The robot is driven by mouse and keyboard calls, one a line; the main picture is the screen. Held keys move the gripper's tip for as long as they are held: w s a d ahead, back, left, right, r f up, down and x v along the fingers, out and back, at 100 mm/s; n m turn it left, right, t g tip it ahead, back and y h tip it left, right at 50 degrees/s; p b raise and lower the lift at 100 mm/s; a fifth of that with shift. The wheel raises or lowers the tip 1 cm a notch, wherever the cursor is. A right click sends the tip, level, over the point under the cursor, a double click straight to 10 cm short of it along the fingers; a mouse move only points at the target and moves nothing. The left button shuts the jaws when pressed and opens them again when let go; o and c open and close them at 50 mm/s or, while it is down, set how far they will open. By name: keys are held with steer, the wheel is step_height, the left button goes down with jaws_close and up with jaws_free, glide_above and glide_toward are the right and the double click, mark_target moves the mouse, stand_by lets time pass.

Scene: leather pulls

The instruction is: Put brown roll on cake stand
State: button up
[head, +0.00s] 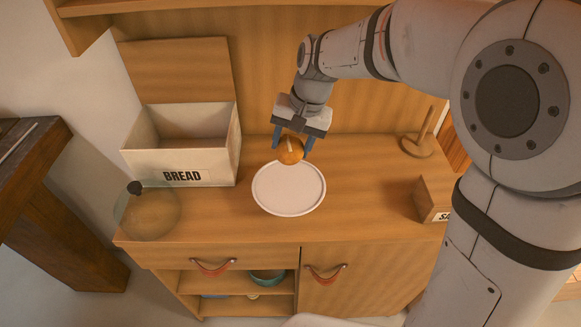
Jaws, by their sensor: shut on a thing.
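The brown roll (290,152) is a small orange-brown bun with a pale streak on top. My gripper (291,148) points down with its two blue fingers on either side of the roll, shut on it. The cake stand (288,192) is a round white plate with a raised rim, in the middle of the counter, with nothing on it. The roll shows over the stand's back rim. I cannot tell how high the roll is above the plate. Any foot under the stand is hidden.
An open white bin marked BREAD (183,160) stands at the left back. A glass dome with a dark knob (148,212) sits at the left front. Bare counter surrounds the stand.

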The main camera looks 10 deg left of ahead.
mark_target(302, 146)
steer(key=x, duration=0.3)
steer(key=d+x, duration=0.1)
steer(key=x, duration=0.2)
steer(key=d+p+x, duration=0.1)
steer(key=x, duration=0.2)
steer(key=shift+f, duration=0.5)
steer(key=shift+s, duration=0.1)
steer(key=shift+f, duration=0.2)
steer(key=o, duration=1)
steer(key=shift+r, duration=0.1)
steer(key=shift+c, duration=0.2)
steer(key=b+v, duration=0.1)
steer(key=v, duration=1.1)
steer(key=shift+r, duration=0.2)
